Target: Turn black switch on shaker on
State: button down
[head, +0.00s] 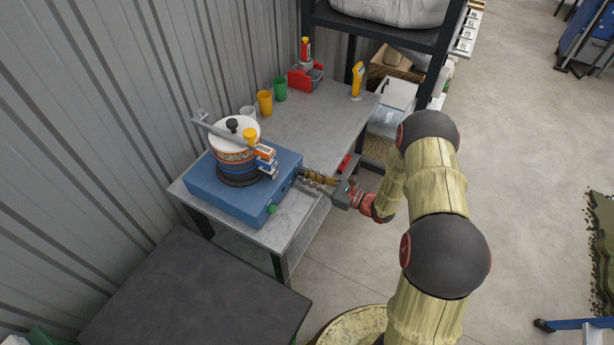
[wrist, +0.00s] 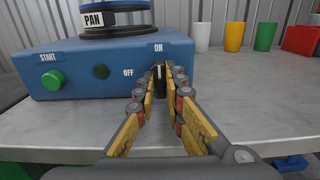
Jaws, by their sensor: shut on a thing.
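The shaker (head: 230,198) is a blue box on a grey table, with a round pan stack on top. It also shows in the wrist view (wrist: 90,80). Its front face bears a green start button (wrist: 53,80) and the labels OFF and ON. The black switch (wrist: 160,76) is between my fingertips, below ON and right of OFF. Its light mark looks upright, toward ON. My gripper (wrist: 160,84) is shut on the switch; in the head view my gripper (head: 304,174) reaches the shaker's right side, and the switch is not clearly visible there.
White, yellow (head: 265,103) and green (head: 280,89) cups stand behind the shaker. A red holder (head: 303,78) and a yellow handheld device (head: 357,80) are at the table's far end. A dark table (head: 190,295) is nearer. The tabletop by my gripper is clear.

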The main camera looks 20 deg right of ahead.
jog(key=shift+f, duration=0.1)
dwell(0.3)
jog(key=c, duration=1.9)
grip_release()
jog(key=v, duration=1.2)
